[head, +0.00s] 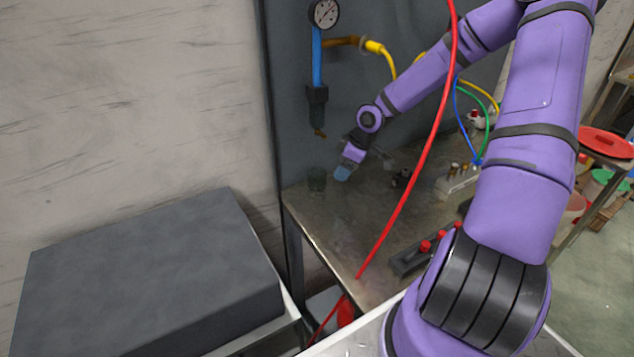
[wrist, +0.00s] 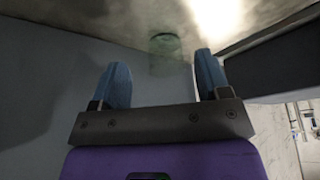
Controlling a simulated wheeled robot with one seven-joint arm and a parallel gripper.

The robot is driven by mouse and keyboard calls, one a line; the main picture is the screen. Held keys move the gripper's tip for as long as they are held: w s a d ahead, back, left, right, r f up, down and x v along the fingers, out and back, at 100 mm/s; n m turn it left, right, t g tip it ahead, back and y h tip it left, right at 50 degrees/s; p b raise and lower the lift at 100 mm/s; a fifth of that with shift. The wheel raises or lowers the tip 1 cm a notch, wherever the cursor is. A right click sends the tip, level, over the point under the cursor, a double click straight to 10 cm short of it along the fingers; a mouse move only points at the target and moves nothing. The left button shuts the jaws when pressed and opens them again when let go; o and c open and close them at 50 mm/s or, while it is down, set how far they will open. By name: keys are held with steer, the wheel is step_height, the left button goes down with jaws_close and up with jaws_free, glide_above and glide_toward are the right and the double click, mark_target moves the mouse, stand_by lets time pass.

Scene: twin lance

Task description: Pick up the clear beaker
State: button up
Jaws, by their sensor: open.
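The clear beaker (head: 317,179) stands upright near the back left corner of the metal table (head: 330,222). It looks dark and see-through. My gripper (head: 342,172) is just to the right of the beaker in the head view, low over the table. In the wrist view the beaker (wrist: 165,45) shows faintly, greenish, beyond the fingertips and between their lines. My gripper (wrist: 160,75) has two blue fingers set wide apart with nothing between them. The beaker's lower outline is hard to make out.
A blue pipe with a gauge (head: 325,14) hangs above the beaker. A small dark fitting (head: 402,178) and a valve block (head: 458,181) lie to the right. A red hose (head: 424,160) crosses the front. A grey box (head: 155,275) stands at left.

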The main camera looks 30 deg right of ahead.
mark_target(321, 174)
steer(key=w+a, duration=0.3)
steer(key=x, duration=0.4)
steer(key=shift+w+a+r, duration=0.1)
steer(key=shift+w+a, duration=0.1)
steer(key=shift+a, duration=0.1)
steer(key=shift+w+a+f, duration=0.1)
steer(key=shift+w+f, duration=0.1)
steer(key=shift+f, duration=0.4)
steer(key=c, duration=0.8)
steer(key=shift+o, duration=0.2)
steer(key=shift+r, duration=0.1)
